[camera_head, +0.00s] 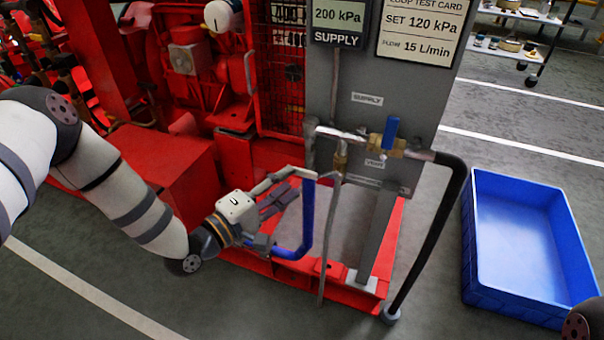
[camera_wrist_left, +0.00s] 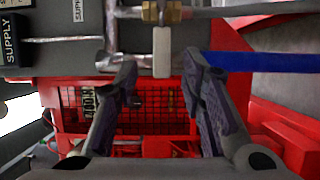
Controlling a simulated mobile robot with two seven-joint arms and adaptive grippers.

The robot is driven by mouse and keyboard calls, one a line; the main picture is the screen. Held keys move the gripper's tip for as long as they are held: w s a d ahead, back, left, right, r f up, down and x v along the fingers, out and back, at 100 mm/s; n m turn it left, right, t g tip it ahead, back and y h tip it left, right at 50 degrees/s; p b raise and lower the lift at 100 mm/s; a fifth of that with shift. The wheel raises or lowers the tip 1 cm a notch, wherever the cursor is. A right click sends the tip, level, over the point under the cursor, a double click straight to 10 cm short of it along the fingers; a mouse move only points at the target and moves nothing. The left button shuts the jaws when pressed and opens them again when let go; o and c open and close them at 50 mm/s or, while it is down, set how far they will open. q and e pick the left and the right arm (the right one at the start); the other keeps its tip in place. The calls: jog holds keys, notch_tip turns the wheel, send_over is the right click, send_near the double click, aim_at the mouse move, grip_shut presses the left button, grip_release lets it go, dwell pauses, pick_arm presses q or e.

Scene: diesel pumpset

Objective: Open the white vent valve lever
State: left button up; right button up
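The white vent valve lever (camera_wrist_left: 162,52) shows in the left wrist view as a short pale bar attached to a brass valve (camera_wrist_left: 160,12). In that view it lies between the lines of my open left fingers (camera_wrist_left: 160,80), with gaps on both sides and no visible contact. In the head view, the brass vent valve (camera_head: 342,155) hangs below the pipe near the VENT label. The lever is hard to tell from the pipes there. My left gripper (camera_head: 292,183) is just left of and below this valve, open and empty. My right gripper is out of view.
A blue-handled valve (camera_head: 391,134) sits above right on the same pipe. A black hose (camera_head: 432,235) curves down to the right. A blue crate (camera_head: 480,270) stands on the floor. Red machinery (camera_head: 165,165) fills the left.

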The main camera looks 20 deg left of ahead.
aim_at(300, 173)
pick_arm(q)
jog(key=x, duration=0.5)
jog(key=shift+w+d+f, duration=0.1)
jog(key=shift+w, duration=0.1)
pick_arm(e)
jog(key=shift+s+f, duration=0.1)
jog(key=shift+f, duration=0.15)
pick_arm(q)
grip_shut()
